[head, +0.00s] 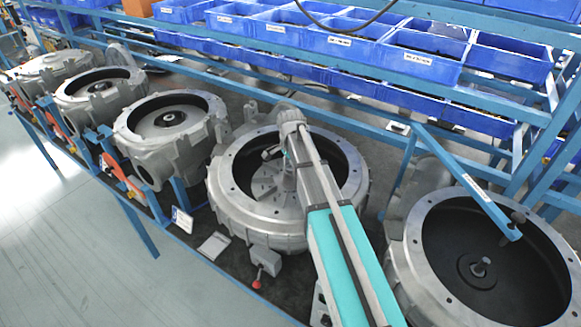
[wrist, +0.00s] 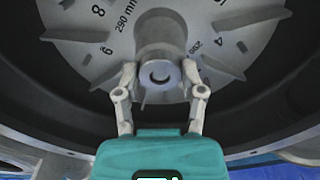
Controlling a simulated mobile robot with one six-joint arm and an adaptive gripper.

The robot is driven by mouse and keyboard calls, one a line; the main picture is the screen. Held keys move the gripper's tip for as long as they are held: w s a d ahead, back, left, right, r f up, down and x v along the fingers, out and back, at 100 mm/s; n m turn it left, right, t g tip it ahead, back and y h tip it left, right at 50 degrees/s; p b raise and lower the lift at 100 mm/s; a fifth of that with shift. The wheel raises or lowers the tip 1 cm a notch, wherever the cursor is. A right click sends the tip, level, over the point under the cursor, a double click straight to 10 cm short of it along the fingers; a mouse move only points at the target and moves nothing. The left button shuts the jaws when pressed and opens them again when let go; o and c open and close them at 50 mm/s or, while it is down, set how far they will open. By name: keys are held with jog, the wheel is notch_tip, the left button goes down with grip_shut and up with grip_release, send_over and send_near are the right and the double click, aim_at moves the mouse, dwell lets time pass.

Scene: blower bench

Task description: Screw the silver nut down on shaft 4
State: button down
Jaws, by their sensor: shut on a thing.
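In the wrist view my gripper (wrist: 159,76) has one finger on each side of a small round grey piece, the silver nut (wrist: 146,78), and is shut on it. The nut is in front of the grey hub (wrist: 160,35) at the middle of a marked impeller disc (wrist: 80,20). I cannot tell how far the nut sits on the shaft, as the shaft is mostly hidden. In the head view my arm reaches into the fourth blower housing from the left (head: 235,205); the fingertips and nut cannot be made out there.
Other open grey housings stand along the bench, one to the left (head: 140,118) and one at right (head: 425,268) with a bare shaft (head: 480,266). Blue bins (head: 345,45) fill the rack behind. A blue strut (head: 465,180) slants down near the right housing.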

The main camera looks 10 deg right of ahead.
jog(key=m, duration=0.4)
jog(key=shift+m, duration=2.6)
jog(key=shift+c, duration=2.4)
grip_release()
jog(key=shift+d, duration=0.15)
jog(key=shift+n, duration=0.3)
